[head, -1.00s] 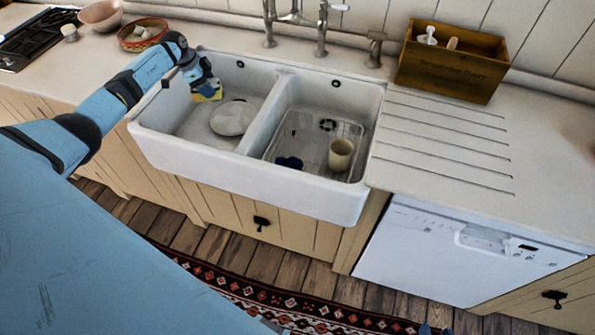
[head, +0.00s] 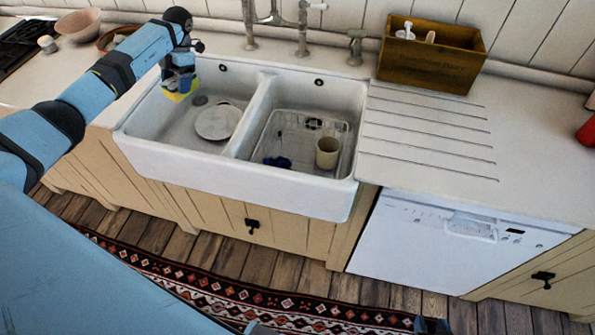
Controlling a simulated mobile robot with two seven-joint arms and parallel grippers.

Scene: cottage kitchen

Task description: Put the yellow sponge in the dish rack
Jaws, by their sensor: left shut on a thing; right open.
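The yellow sponge (head: 178,97) is between the fingers of my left gripper (head: 180,86), which is shut on it above the left part of the left sink basin. The gripper hides part of the sponge. The dish rack (head: 284,122), a wire rack, sits in the right sink basin. It holds a cream cup (head: 327,153) on its right side and a small dark blue item (head: 277,162) at its front left. My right gripper (head: 432,326) shows only its fingertips at the bottom edge, open, low over the floor and far from the rack.
A pale plate (head: 218,122) lies in the left basin. A divider (head: 250,117) separates the two basins. The tap (head: 302,30) stands behind the sink. A wooden box (head: 430,62) stands on the counter at right. The grooved drainboard (head: 430,130) is clear.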

